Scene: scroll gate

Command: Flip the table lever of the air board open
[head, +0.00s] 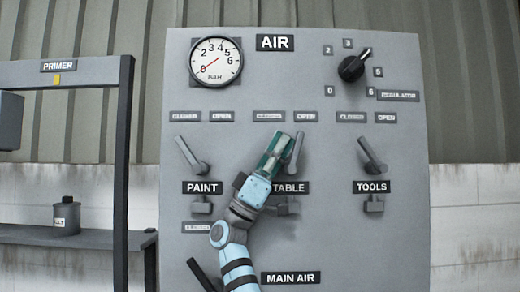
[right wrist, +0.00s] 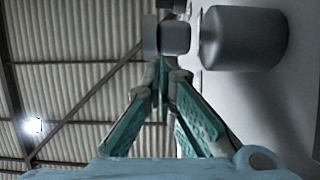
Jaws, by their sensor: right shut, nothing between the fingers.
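The grey air board (head: 330,240) fills the middle of the head view. Its table lever (head: 296,150), above the TABLE label (head: 291,188), leans up and to the right, toward its OPEN label (head: 306,116). My right gripper (head: 276,144) is shut and empty, its green fingers just left of the lever and covering part of its base. I cannot tell whether they touch. In the right wrist view, the green fingers (right wrist: 165,75) converge below a grey block and a large grey cylinder (right wrist: 243,38) on the board. My left gripper is not in view.
The paint lever (head: 190,153) and tools lever (head: 371,155) lean left, toward CLOSED. A main air lever (head: 201,274) is partly hidden by my arm. The gauge (head: 216,62) needle points near 0. A primer frame and shelf (head: 70,236) with a can stand left.

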